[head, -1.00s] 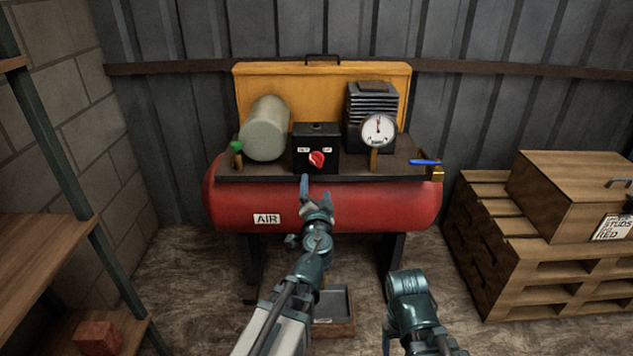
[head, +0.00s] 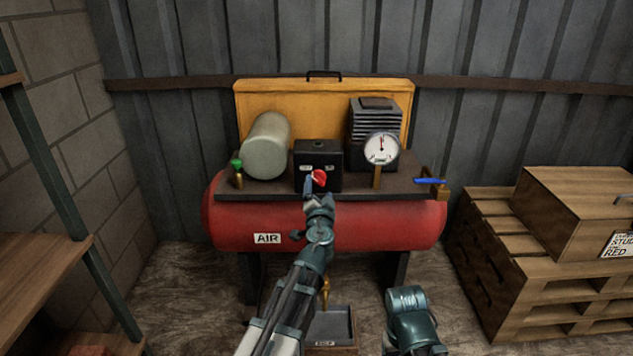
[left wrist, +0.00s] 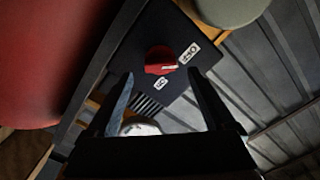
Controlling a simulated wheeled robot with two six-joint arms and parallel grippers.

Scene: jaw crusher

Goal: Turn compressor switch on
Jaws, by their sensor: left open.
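The compressor switch is a red knob (head: 319,178) on the front of a black box (head: 331,157) on the compressor. In the left wrist view the knob (left wrist: 159,60) has a white pointer mark turned towards the OFF label (left wrist: 190,53); the ON label (left wrist: 160,83) sits to one side. My left gripper (head: 313,190) is in front of the box, partly covering the knob's left side. In the left wrist view its two fingers (left wrist: 160,80) are open, with the knob showing between the tips and nothing held. Contact cannot be told. My right gripper is out of view.
The red air tank (head: 380,223) lies below the box. A white gauge (head: 381,148) and a blue lever (head: 430,181) are to the right, a green-topped valve (head: 237,172) to the left. A wooden crate (head: 575,215) sits on pallets (head: 510,275); wooden shelves (head: 40,270) stand left.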

